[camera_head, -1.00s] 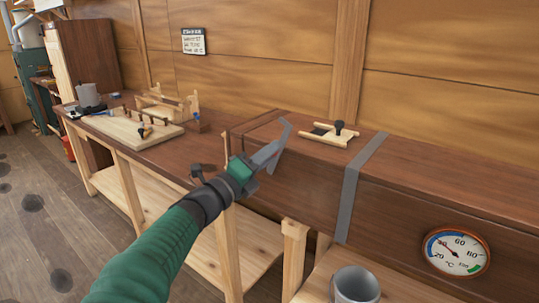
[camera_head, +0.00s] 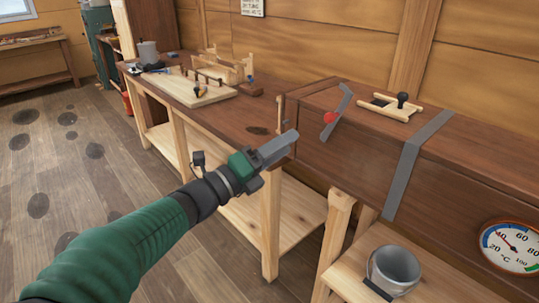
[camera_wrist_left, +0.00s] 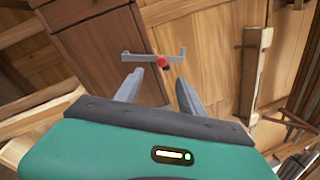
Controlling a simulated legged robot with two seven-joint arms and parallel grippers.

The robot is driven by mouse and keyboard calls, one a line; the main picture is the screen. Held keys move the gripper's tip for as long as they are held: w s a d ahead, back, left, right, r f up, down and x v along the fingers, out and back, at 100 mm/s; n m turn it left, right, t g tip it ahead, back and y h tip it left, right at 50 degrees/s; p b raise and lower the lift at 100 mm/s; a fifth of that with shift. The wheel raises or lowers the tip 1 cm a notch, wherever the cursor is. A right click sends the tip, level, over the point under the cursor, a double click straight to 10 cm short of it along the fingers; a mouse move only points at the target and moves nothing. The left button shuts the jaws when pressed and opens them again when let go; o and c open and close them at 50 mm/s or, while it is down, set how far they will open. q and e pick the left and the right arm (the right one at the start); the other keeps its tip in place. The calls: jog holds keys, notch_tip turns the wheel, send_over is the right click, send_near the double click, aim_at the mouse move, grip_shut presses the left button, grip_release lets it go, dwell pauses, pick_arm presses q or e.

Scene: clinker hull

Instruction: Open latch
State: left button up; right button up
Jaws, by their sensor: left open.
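The latch (camera_head: 342,103) is a grey metal bar with bent ends and a red knob (camera_head: 330,117), at the left end of the long dark wooden box (camera_head: 350,165). In the left wrist view the latch (camera_wrist_left: 138,56) and its red knob (camera_wrist_left: 163,63) show just beyond the fingertips, between them in the picture. My left gripper (camera_head: 288,143) has a green body and grey fingers, and is to the left of the latch in the head view. My right gripper is not in view.
A grey band (camera_head: 412,165) crosses the box, with a wooden piece with a black knob (camera_head: 391,106) on top. A dial gauge (camera_head: 514,246) is on the box front. A metal bucket (camera_head: 394,268) stands on a low bench. A workbench (camera_head: 225,117) with tools is behind left.

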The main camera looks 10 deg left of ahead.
pick_arm(q)
jog(key=v, duration=0.4)
jog(key=a+f+n+y, duration=0.6)
jog(key=f+n, duration=0.3)
jog(key=n, duration=0.1)
jog(key=a+f+n+y, duration=0.5)
jog(key=f+n+y, duration=0.1)
jog(key=f+n, duration=0.3)
jog(key=s+a+f+n+g+y, duration=0.1)
jog(key=s+f+n+g+y, duration=0.1)
jog(key=s+f+n+g, duration=1.5)
jog(key=s+r+m+t+p, duration=0.1)
jog(key=s+r+t+p, duration=0.1)
jog(key=r+p, duration=0.7)
jog(key=s+r+m+t+p, duration=0.1)
jog(key=s+r+t+p, duration=0.1)
jog(key=r+p, duration=0.7)
jog(key=shift+s+a+r+m+t+p, duration=0.15)
jog(key=shift+a+r+m+t+p, duration=0.4)
jog(key=shift+p, duration=0.9)
